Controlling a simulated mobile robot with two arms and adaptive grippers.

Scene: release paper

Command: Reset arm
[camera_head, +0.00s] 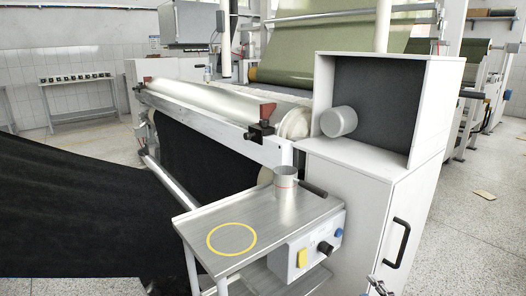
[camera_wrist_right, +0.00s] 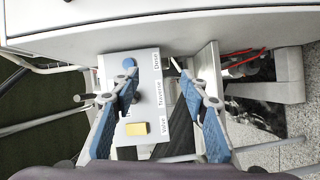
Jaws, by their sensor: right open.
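My right gripper (camera_wrist_right: 154,72) is open and empty in the right wrist view. Its two blue-padded fingers stand apart, with the control box (camera_wrist_right: 146,112) visible beyond and between them. I see no contact with the box. In the head view, only a small piece of what looks like my right gripper (camera_head: 380,287) shows at the bottom edge, in front of the white cabinet (camera_head: 345,225). My left gripper is not clearly in the head view.
A steel side table (camera_head: 205,222) with a yellow ring (camera_head: 231,239) carries a metal cup (camera_head: 285,178). A grey cylinder (camera_head: 339,121) sits at the cabinet's dark recess. The roller machine (camera_head: 200,105) stands behind, with black fabric (camera_head: 70,215) at left. Floor at right is open.

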